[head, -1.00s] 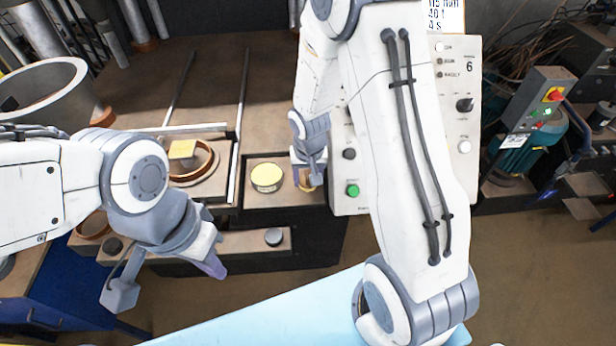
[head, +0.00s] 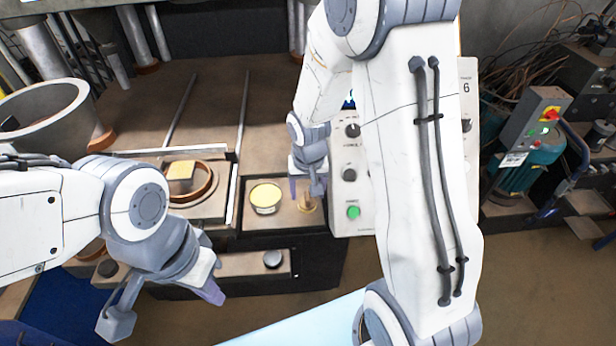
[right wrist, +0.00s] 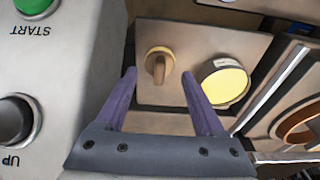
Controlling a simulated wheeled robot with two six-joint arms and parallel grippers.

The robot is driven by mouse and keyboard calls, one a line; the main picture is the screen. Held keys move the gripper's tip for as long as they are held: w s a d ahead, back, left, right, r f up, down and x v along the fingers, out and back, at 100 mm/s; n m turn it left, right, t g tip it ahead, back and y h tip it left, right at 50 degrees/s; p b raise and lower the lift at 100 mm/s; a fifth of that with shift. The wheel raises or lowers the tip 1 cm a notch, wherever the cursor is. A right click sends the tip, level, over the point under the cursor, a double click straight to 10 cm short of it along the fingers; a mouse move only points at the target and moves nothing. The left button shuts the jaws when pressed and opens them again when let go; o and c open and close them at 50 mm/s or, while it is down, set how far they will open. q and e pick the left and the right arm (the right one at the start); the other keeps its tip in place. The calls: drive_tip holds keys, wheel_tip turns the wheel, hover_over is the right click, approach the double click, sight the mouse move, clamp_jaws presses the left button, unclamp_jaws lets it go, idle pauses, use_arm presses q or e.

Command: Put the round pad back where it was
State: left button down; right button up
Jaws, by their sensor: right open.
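A small tan round pad (head: 307,204) with an upright peg handle sits on a brown metal plate (head: 285,220) in the head view. It also shows in the right wrist view (right wrist: 160,52), seen from above. An open tin (head: 265,196) of yellow paste stands just left of it; it shows in the right wrist view too (right wrist: 226,82). My right gripper (right wrist: 159,76) is open, its purple fingers apart on either side of the pad's handle, with nothing held. My left gripper (head: 212,292) hangs at lower left, away from the pad; its jaw opening is unclear.
A control box (head: 350,185) with a green button stands close right of my right gripper. A brown ring (head: 190,182) with a yellow block lies left of the tin, past a metal rail. A large grey cylinder (head: 45,120) stands at far left.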

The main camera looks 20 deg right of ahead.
sight(308, 209)
wheel_tip(308, 209, up, 7)
drive_tip(key=s+b, duration=0.1)
drive_tip(key=b, duration=0.1)
drive_tip(key=s+a+r+n+g, duration=0.1)
drive_tip(key=s+a+n, duration=0.4)
drive_tip(key=s, duration=0.6)
drive_tip(key=s+a+r+n+y, duration=0.1)
drive_tip(key=s+a+r+n, duration=0.1)
drive_tip(key=s+a+n, duration=0.3)
drive_tip(key=s+a, duration=0.4)
drive_tip(key=s, duration=0.1)
drive_tip(key=shift+s+r+n+g, duration=0.3)
drive_tip(key=shift+s+r+g, duration=0.05)
drive_tip(key=shift+s+g, duration=0.05)
wheel_tip(308, 209, down, 7)
drive_tip(key=b, duration=0.6)
drive_tip(key=shift+b, duration=0.3)
